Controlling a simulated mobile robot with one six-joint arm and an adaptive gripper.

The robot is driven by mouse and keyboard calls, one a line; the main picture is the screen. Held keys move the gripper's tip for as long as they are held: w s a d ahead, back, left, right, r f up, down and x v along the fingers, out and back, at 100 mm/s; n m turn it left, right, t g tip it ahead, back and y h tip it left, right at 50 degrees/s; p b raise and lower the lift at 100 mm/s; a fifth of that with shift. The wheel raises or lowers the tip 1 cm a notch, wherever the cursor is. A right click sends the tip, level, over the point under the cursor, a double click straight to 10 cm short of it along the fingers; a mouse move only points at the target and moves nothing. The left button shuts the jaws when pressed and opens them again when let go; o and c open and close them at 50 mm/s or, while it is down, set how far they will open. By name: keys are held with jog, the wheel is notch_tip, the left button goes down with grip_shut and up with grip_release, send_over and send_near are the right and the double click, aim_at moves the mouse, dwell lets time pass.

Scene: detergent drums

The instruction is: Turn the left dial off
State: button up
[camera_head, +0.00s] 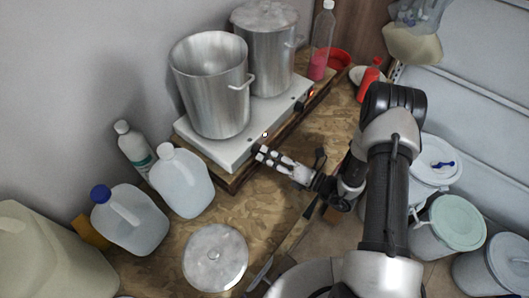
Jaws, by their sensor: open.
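A white two-burner hot plate (225,152) stands on the wooden counter, with its control edge facing lower right. A small dark dial (298,106) and an orange-red light (311,93) show towards the right end of that edge. My gripper (261,155) is open at the left end of the same edge, its fingertips very close to a small dark shape (256,147) that seems to be the left dial. Whether they touch it, and which way the dial points, I cannot tell. A small pale light (265,134) shows near it.
An open metal pot (215,95) and a lidded pot (268,55) stand on the hot plate. Jugs (182,182) and a white bottle (134,145) crowd its left side. A round metal lid (215,258) lies in front. Lidded drums (455,222) stand at right.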

jog(key=shift+x, duration=1.1)
jog(key=shift+d, duration=0.1)
jog(key=shift+c, duration=0.5)
jog(key=c, duration=1)
